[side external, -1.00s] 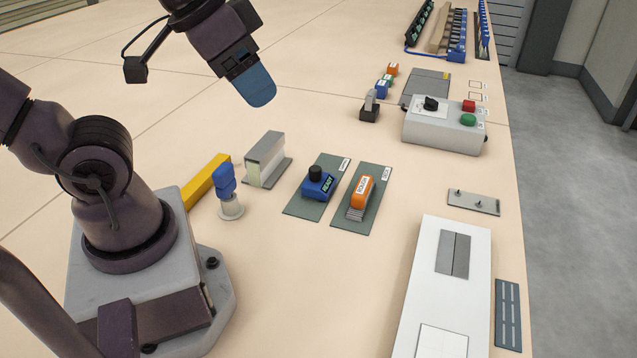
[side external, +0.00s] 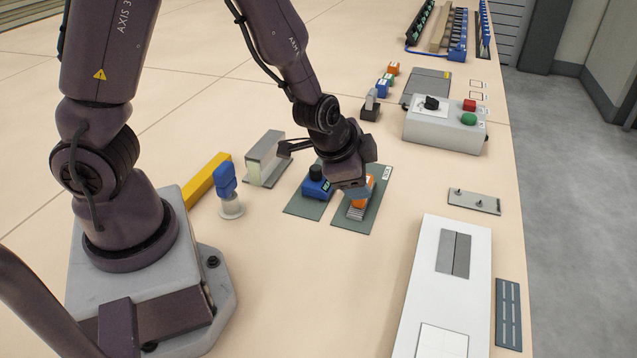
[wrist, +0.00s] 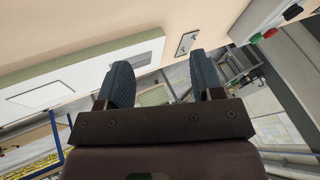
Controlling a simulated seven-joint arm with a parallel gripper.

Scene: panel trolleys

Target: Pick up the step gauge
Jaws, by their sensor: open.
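The step gauge appears to be the orange block with a label and a ridged grey metal end (side external: 357,213), lying on the right green mat (side external: 343,222) in the side view.
A blue device with a black knob (side external: 317,184) sits close by on the left mat. A grey metal profile (side external: 264,158) and a blue-topped plug (side external: 227,188) stand further left. A white panel (side external: 428,285) lies to the right, with bare table between.

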